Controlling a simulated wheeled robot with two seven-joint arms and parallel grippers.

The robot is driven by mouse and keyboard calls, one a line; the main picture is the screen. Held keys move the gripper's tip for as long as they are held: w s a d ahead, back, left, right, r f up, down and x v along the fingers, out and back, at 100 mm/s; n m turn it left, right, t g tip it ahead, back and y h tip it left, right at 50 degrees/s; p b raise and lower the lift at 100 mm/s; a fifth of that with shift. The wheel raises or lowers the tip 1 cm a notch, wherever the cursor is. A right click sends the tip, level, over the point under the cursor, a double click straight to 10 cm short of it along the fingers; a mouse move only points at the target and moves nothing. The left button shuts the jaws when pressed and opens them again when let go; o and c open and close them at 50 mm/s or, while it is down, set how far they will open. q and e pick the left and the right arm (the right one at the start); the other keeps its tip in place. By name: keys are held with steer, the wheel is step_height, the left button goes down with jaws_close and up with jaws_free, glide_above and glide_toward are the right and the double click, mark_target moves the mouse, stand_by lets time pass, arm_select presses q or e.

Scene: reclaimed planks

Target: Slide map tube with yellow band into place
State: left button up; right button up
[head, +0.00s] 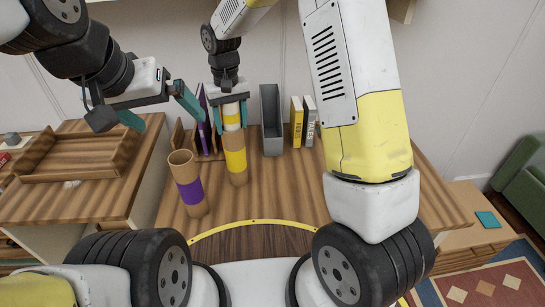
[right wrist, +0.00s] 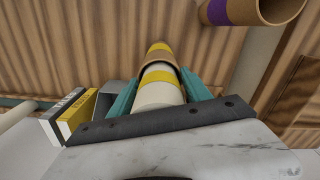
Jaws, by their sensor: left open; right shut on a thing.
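A cream tube with a yellow band (head: 232,117) is upright in my right gripper (head: 231,122), which is shut on it. Below it, a brown cardboard tube with a yellow band (head: 236,162) stands on the plank desk. The cream tube's lower end is at the brown tube's mouth. In the right wrist view the brown rim curves around the cream tube (right wrist: 160,92), apparently with its end inside; the depth is hidden. A brown tube with a purple band (head: 189,190) stands to the left, open and tilted-looking. My left gripper (head: 172,124) is open and empty above the desk's left side.
A grey upright holder (head: 271,120), a yellow book (head: 297,122) and a grey book (head: 309,120) stand right of the brown tube. A purple book (head: 204,122) stands behind it. A wooden tray (head: 80,170) lies at left. The desk's right part is largely hidden by my arm.

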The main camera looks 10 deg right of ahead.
steer(key=shift+w+a, duration=1.3)
steer(key=shift+a, duration=0.3)
steer(key=o, duration=1.7)
steer(key=shift+r, duration=3.5)
